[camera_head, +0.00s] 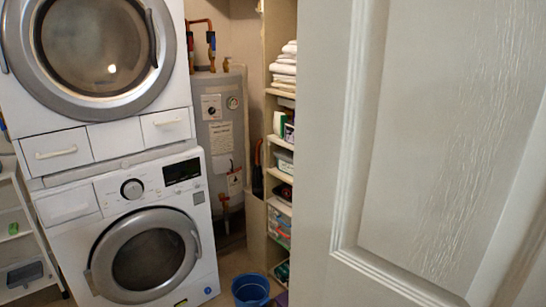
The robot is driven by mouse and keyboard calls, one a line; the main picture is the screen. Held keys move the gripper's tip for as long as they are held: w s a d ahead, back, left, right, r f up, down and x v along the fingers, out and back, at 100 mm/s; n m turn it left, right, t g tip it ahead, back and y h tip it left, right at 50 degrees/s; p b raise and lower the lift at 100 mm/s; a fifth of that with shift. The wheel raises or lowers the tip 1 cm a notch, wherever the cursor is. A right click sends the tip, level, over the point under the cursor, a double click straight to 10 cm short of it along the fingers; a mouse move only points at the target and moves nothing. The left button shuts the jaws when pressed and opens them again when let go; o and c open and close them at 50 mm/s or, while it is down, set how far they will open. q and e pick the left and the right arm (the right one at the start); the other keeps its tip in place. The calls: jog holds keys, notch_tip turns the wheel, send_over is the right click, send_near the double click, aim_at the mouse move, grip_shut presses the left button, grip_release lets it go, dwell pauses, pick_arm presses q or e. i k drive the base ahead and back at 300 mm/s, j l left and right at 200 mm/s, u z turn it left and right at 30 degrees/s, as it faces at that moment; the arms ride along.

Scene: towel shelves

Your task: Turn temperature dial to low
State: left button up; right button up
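A grey water heater tank (219,140) stands behind and to the right of the stacked machines. A pale panel with a small dark dial (211,107) is on its upper front, and a small round gauge (233,103) is beside it. The dial's setting and markings are too small to read. The lower white washer (150,235) has a round silver and black knob (132,188) on its control panel. The frame does not show which of these is the temperature dial. Neither of my grippers is in view.
A white panelled door (440,130) fills the right side, close to me. Shelves with folded towels (284,68) and boxes stand behind its edge. A dryer (95,60) sits above the washer. A blue bucket (250,290) is on the floor. A white rack (22,235) stands at left.

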aim_at(212, 110)
jog(key=i+j+z, duration=0.55)
jog(key=j, duration=0.35)
jog(key=i+j+z, duration=0.2)
jog(key=j, duration=0.15)
jog(key=i+j+z, duration=0.15)
jog(key=j, duration=0.25)
jog(key=j+z, duration=0.25)
jog(key=j, duration=0.3)
jog(key=k+j+z, duration=0.1)
jog(key=j+z, duration=0.2)
jog(key=j, duration=0.3)
